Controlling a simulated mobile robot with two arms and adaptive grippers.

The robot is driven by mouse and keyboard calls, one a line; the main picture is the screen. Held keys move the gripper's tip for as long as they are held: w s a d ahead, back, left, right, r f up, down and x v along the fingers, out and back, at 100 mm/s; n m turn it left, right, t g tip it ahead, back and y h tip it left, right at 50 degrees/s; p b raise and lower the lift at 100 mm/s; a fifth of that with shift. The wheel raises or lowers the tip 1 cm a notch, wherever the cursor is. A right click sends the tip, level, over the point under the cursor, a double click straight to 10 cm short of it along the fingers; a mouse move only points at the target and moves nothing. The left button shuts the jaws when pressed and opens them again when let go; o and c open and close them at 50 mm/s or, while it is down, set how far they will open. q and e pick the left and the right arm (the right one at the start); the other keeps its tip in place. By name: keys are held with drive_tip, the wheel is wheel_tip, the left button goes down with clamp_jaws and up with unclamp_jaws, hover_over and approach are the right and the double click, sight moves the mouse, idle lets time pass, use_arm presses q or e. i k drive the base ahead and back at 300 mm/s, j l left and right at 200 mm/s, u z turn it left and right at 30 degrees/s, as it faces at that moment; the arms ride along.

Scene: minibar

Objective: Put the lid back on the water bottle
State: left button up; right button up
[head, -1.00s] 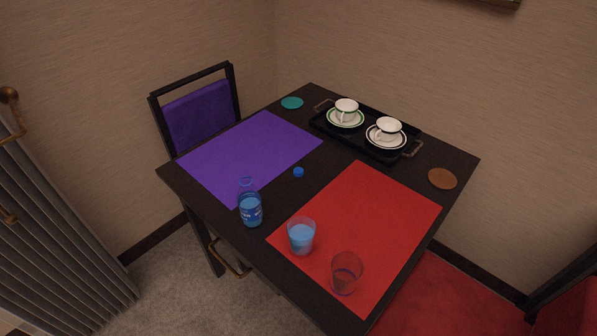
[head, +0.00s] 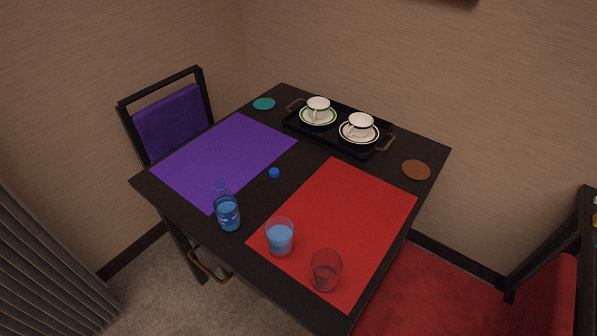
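The water bottle (head: 228,212) stands upright and uncapped near the table's front left edge, by the corner of the purple mat. It is clear, with blue water in its lower part. The small blue lid (head: 274,173) lies on the bare dark wood between the purple mat and the red mat, behind and to the right of the bottle. Neither of my grippers shows in the head view.
A glass of blue water (head: 279,238) and an empty glass (head: 326,270) stand on the red mat (head: 345,215). The purple mat (head: 225,160) is bare. A black tray (head: 340,142) holds two cups on saucers. Teal (head: 264,104) and brown (head: 416,170) coasters lie near the edges.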

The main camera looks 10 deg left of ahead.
sight(225, 203)
drive_tip(key=j+z, duration=0.3)
drive_tip(key=z, duration=0.15)
drive_tip(key=j+z, duration=0.3)
drive_tip(key=z, duration=0.15)
drive_tip(key=j+z, duration=0.3)
drive_tip(key=z, duration=0.15)
drive_tip(key=k+j+z, duration=0.1)
drive_tip(key=j+z, duration=0.15)
drive_tip(key=z, duration=0.2)
drive_tip(key=k+j+z, duration=0.1)
drive_tip(key=k+j, duration=0.2)
drive_tip(key=j, duration=0.2)
drive_tip(key=k+j+z, duration=0.1)
drive_tip(key=k+j, duration=0.2)
drive_tip(key=j, duration=0.2)
drive_tip(key=k+j, duration=0.3)
drive_tip(key=j, duration=0.15)
drive_tip(key=z, duration=0.05)
